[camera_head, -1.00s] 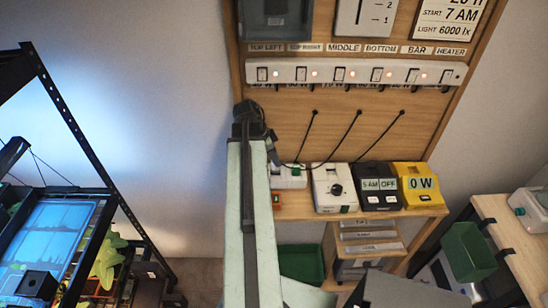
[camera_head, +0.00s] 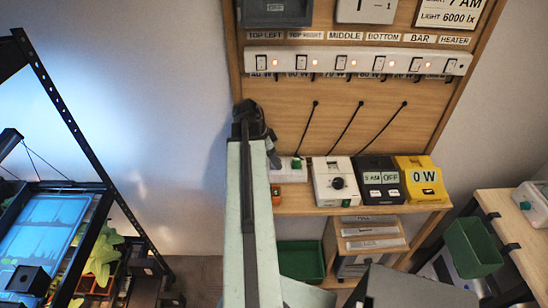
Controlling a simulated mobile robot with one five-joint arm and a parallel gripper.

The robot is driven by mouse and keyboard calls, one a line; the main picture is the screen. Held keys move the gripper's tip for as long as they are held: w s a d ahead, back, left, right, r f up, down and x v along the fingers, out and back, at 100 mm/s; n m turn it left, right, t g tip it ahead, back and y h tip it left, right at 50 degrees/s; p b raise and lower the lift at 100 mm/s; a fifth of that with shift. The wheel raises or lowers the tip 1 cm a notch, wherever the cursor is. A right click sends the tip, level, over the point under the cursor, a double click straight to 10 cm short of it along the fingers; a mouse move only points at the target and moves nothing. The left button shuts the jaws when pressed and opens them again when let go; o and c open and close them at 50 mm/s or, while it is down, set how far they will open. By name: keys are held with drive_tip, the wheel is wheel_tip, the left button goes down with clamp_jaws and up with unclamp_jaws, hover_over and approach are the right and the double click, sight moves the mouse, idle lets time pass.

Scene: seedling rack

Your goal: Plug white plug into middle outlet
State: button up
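The white outlet strip (camera_head: 400,53) runs across the wooden panel, with several outlets and lit orange lamps. The middle outlet (camera_head: 341,63) sits below the label MIDDLE. My gripper (camera_head: 252,116) is a dark shape at the end of my pale arm, left of and below the strip, in front of the panel's left edge. Its fingers are seen from behind and cannot be told apart; whether it holds anything is hidden. I cannot make out a white plug. Three black cords, one of them the middle cord (camera_head: 345,130), hang from holes in the panel toward the devices below.
On the shelf stand a white box with a green switch (camera_head: 291,167), a white box with a dial (camera_head: 336,182), a black timer (camera_head: 381,183) and a yellow meter (camera_head: 420,181). A lit rack (camera_head: 75,117) stands at left. A green bin (camera_head: 473,248) is at right.

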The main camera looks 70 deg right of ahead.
drive_tip(key=shift+r, duration=0.15)
drive_tip(key=p+v, duration=0.7)
drive_tip(key=shift+r, duration=0.2)
drive_tip(key=shift+w+a, duration=0.15)
drive_tip(key=shift+w, duration=0.05)
